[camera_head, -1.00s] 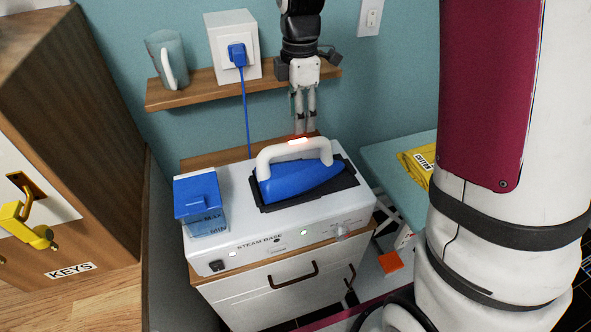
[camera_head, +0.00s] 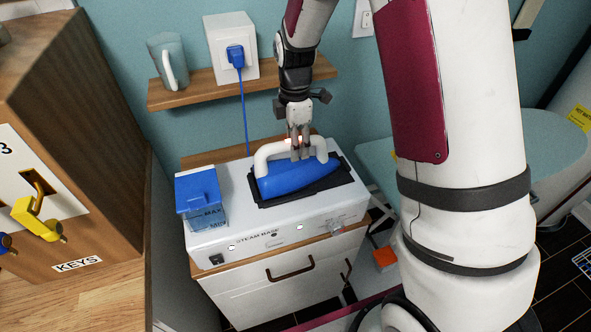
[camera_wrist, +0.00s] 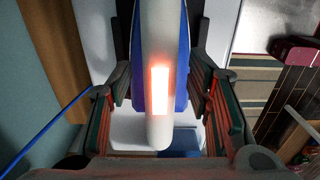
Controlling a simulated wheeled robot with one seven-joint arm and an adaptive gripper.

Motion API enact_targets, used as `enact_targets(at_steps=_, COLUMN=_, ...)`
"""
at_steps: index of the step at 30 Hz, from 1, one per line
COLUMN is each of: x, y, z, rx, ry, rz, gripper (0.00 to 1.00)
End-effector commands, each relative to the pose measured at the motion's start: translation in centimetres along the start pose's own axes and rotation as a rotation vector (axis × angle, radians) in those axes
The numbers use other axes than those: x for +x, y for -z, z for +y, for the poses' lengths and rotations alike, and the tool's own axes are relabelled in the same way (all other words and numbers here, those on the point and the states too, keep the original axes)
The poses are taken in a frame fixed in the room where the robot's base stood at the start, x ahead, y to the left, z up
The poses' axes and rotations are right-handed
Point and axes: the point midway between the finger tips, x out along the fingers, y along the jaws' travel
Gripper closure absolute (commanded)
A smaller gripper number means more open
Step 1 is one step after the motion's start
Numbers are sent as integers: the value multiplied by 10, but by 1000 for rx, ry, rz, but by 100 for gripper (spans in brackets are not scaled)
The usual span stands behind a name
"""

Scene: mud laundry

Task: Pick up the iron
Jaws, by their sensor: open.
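The iron (camera_head: 293,180) has a blue body and a white arched handle, and rests on a dark pad on top of the white steam base (camera_head: 233,240). My gripper (camera_head: 300,156) points down at the iron's handle in the head view. In the wrist view my gripper (camera_wrist: 163,108) is open, with one finger on each side of the white handle (camera_wrist: 156,40). A glowing red-white strip shows on the handle. Gaps show between the fingers and the handle. The blue body lies below the handle, partly hidden by it.
A blue-lidded water tank (camera_head: 200,198) sits at the base's left end. A shelf (camera_head: 200,92) with a mug (camera_head: 168,60) and an outlet box (camera_head: 231,45) is on the wall behind. A blue cord (camera_head: 246,115) hangs from the plug. A wooden key cabinet (camera_head: 90,130) stands at left.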

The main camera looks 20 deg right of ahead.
Motion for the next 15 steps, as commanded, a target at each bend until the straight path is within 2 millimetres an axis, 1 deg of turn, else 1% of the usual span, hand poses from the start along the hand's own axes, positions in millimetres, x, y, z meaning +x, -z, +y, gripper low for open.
enact_targets(at_steps=15, x=4, y=0, z=0, rx=0, ry=1, rz=1, gripper=54)
